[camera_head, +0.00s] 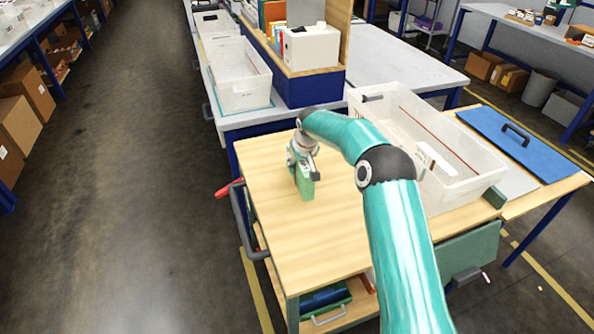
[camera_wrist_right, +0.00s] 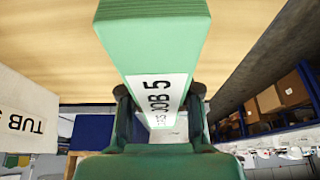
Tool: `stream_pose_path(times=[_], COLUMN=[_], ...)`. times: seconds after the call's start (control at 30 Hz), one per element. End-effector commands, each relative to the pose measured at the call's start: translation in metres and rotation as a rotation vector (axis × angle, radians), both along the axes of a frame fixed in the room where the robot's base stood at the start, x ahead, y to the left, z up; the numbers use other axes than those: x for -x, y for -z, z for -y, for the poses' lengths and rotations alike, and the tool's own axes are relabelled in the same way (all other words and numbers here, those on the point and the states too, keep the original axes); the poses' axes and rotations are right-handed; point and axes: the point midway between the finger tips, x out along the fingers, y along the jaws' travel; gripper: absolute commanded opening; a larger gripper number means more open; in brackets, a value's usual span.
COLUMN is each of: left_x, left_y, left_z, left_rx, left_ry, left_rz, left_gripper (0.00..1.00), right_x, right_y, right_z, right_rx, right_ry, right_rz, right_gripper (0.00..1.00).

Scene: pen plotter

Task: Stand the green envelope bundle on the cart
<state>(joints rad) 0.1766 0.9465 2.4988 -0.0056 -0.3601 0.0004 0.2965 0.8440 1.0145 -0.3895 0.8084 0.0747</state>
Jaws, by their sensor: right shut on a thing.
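The green envelope bundle (camera_head: 305,184) is upright at the wooden top of the cart (camera_head: 320,240), near its far left part. In the right wrist view the bundle (camera_wrist_right: 152,40) shows a white label reading "JOB 5". My right gripper (camera_head: 306,168) is above the bundle and shut on it; its fingers (camera_wrist_right: 160,110) sit on either side of the bundle in the wrist view. I cannot tell whether the bundle's lower end touches the cart top. My left gripper is not in view.
A large translucent tub (camera_head: 450,185) stands on the right of the cart. A blue board with a handle (camera_head: 525,142) lies beyond it. A white box (camera_head: 311,48) and another tub (camera_head: 243,92) are on the bench behind. The cart's front left top is clear.

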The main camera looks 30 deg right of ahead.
Motion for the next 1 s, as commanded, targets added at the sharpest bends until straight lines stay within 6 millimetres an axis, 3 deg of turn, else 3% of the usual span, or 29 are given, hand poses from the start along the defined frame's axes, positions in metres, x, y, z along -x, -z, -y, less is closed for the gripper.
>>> stream_pose_path(times=[0.17, 0.5, 0.53, 0.63, 0.67, 1.0], left_x=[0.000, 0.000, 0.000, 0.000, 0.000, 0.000], left_y=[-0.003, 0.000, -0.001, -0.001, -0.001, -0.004], left_z=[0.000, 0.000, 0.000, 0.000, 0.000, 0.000], left_rx=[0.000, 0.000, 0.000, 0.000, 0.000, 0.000], left_ry=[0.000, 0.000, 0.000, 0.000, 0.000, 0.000], left_rz=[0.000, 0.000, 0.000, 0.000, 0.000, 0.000], left_gripper=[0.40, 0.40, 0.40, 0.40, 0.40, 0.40], right_x=[0.000, 0.000, 0.000, 0.000, 0.000, -0.001], right_y=[0.020, 0.024, 0.024, 0.023, 0.023, 0.021], right_z=[0.000, -0.001, -0.001, -0.001, -0.001, -0.001], right_rx=[0.000, 0.001, 0.001, 0.001, 0.001, 0.001], right_ry=[-0.001, -0.001, -0.002, -0.002, -0.002, -0.002], right_rz=[-0.001, 0.001, 0.000, -0.001, -0.001, -0.001], right_gripper=[0.00, 0.00, 0.38, 0.54, 0.58, 0.58])
